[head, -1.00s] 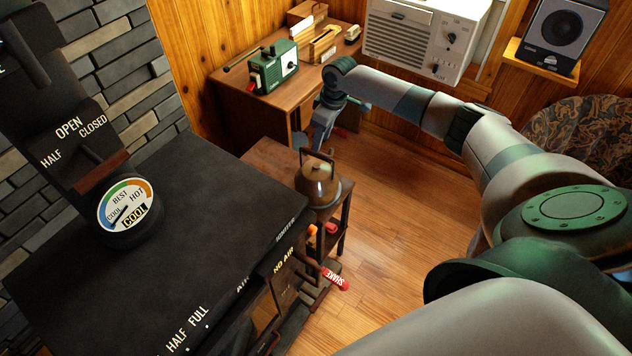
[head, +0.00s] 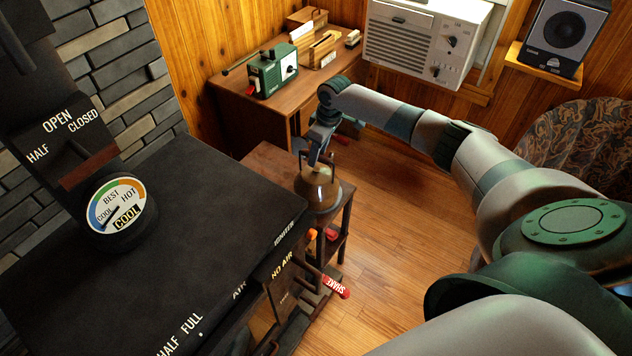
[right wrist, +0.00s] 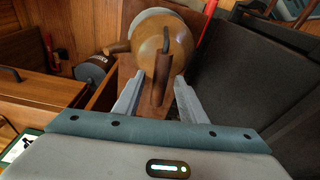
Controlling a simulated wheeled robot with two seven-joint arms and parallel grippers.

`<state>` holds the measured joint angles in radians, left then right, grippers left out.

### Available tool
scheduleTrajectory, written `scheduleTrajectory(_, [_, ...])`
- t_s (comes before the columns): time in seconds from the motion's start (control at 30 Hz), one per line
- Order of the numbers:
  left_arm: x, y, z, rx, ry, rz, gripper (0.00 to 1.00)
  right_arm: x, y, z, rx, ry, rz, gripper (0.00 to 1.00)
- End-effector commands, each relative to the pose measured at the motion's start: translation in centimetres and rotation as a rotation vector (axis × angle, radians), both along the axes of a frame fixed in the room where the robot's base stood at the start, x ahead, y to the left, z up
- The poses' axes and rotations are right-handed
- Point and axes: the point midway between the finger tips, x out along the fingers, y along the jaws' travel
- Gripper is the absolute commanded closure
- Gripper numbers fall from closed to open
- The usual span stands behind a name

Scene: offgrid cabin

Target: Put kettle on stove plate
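The kettle (head: 318,188) is a brown, rounded pot on a small wooden side table (head: 262,160) beside the stove. In the right wrist view the kettle (right wrist: 150,40) shows its upright brown handle (right wrist: 162,80) between my fingers. My right gripper (head: 314,158) is at the kettle's top; in the right wrist view its fingers (right wrist: 158,95) stand apart on both sides of the handle, with gaps visible. The black stove top (head: 180,220) is bare in its middle and lies to the left of the kettle. My left gripper is not in view.
A stove dial (head: 118,205) and flue stand at the stove's back left. A desk (head: 300,90) with a green device (head: 272,72) stands behind the side table. The wood floor (head: 400,220) is clear to the right.

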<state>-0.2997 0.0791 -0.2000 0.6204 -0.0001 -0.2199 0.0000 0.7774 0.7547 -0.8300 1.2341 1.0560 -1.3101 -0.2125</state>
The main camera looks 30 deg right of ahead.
Motion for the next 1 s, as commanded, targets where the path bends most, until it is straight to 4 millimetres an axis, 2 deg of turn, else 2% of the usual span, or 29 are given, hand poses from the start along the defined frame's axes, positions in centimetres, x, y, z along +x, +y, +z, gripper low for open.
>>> scheduleTrajectory(0.03, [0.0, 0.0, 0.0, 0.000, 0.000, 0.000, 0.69, 0.0, 0.0, 0.0, 0.000, 0.000, 0.000, 0.70])
scheduleTrajectory(0.17, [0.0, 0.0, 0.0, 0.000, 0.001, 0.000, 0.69, 0.0, 0.0, 0.0, 0.000, 0.000, 0.000, 1.00])
scheduleTrajectory(1.0, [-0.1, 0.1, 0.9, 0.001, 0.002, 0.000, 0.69, 0.2, 0.0, 1.0, 0.001, -0.005, 0.000, 1.00])
